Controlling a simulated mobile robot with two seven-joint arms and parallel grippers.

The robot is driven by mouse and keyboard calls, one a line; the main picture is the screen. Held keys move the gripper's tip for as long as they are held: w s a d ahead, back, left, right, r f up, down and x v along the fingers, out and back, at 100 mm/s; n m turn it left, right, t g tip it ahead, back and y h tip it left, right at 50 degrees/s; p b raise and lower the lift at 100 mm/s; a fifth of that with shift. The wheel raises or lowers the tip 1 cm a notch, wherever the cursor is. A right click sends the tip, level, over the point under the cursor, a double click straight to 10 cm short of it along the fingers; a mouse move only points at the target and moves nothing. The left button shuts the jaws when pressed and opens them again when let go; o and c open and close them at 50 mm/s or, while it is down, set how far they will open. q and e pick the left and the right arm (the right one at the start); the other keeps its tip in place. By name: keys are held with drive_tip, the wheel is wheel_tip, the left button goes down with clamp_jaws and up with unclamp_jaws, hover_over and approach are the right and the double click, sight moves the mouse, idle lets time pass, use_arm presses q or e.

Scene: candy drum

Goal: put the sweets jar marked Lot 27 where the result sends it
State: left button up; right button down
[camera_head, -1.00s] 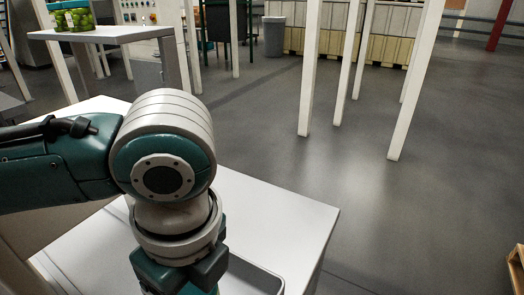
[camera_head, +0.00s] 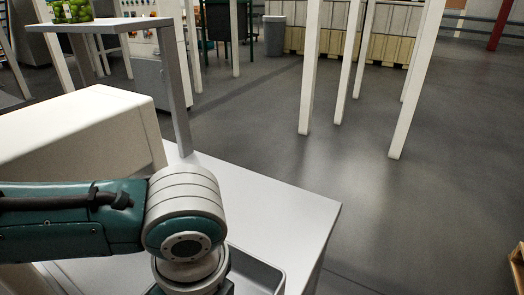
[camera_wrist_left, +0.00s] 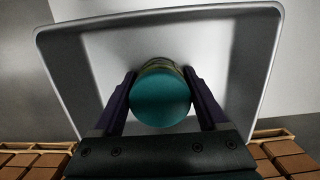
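In the left wrist view a jar with a round teal lid (camera_wrist_left: 160,96) stands between the two fingers of my left gripper (camera_wrist_left: 160,72). The fingers look closed against its sides. Beyond it is a pale grey tray with a raised rim (camera_wrist_left: 160,17). I cannot tell whether the jar touches the tray floor. The jar's label and any lot mark are hidden. In the head view part of the tray (camera_head: 262,268) shows on the white table (camera_head: 270,205). My left arm hides the jar and gripper there. My right gripper is in neither view.
Green sweets in a clear container (camera_head: 72,12) stand on a raised grey shelf (camera_head: 100,26) at the back left. White posts (camera_head: 310,70) rise from the floor beyond the table. A wooden pallet (camera_head: 518,262) shows at the right edge. The grey floor between is clear.

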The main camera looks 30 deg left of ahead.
use_arm(q)
drive_tip(key=o, duration=0.3)
drive_tip(key=shift+o, duration=0.2)
drive_tip(key=r+p, duration=0.1)
drive_tip(key=r, duration=0.3)
drive_tip(key=d+r+p, duration=0.1)
drive_tip(key=r, duration=0.3)
drive_tip(key=r+p, duration=0.1)
drive_tip(key=r, duration=0.3)
drive_tip(key=shift+d, duration=0.3)
drive_tip(key=s+d+n+t+h, duration=0.2)
drive_tip(key=s+d+n+h, duration=0.2)
drive_tip(key=d+n, duration=0.2)
drive_tip(key=s+a+n+t+y, duration=0.1)
drive_tip(key=s+a+n, duration=0.3)
drive_tip(key=a+n, duration=0.4)
drive_tip(key=n+y, duration=0.1)
drive_tip(key=n, duration=0.2)
drive_tip(key=shift+s+a, duration=0.25)
drive_tip(key=shift+s, duration=0.1)
